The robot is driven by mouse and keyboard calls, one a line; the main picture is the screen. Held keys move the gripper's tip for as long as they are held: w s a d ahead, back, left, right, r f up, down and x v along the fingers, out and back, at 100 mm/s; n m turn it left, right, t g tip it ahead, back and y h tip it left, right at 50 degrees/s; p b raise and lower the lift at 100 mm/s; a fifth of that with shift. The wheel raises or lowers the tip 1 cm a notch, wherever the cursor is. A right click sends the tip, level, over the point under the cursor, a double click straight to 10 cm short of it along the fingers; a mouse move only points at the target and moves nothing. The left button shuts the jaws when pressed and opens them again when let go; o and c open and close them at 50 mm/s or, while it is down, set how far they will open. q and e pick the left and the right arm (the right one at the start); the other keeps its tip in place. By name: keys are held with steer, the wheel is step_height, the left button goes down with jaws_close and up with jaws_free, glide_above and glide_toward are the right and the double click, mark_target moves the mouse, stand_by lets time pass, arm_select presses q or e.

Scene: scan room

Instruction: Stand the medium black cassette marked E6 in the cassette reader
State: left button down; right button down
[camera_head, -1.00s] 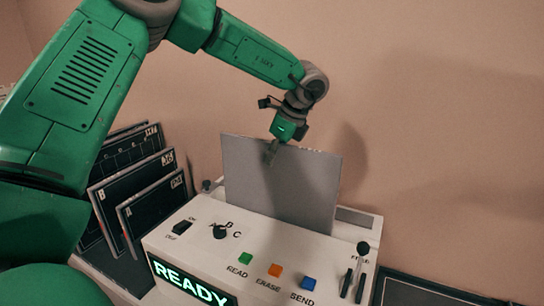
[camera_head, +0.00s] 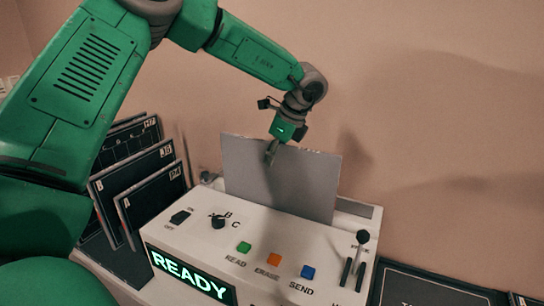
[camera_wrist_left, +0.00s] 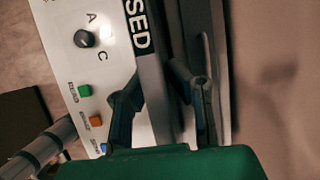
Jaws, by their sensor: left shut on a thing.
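My left gripper (camera_head: 271,154) is shut on the top edge of a flat grey panel, the held cassette (camera_head: 290,182). The cassette stands upright in the white cassette reader (camera_head: 205,240), its lower edge hidden behind the reader's top. The E6 mark does not show on the faces I see. The reader's display (camera_head: 188,275) reads READY. My right gripper is not in view.
Several black cassettes (camera_head: 150,190) with small labels lean in a rack left of the reader. The reader's front has a dial (camera_head: 218,222), green, orange and blue buttons, and a lever (camera_head: 362,238). A dark panel (camera_head: 425,291) lies at the lower right. A wall stands behind.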

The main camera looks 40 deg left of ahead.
arm_select(q)
steer(key=shift+a+f+b, duration=0.1)
steer(key=shift+f+b, duration=0.4)
steer(key=shift+f, duration=0.5)
steer(key=c, duration=1.4)
jaws_free()
steer(key=shift+c, duration=0.2)
steer(key=shift+s, duration=0.1)
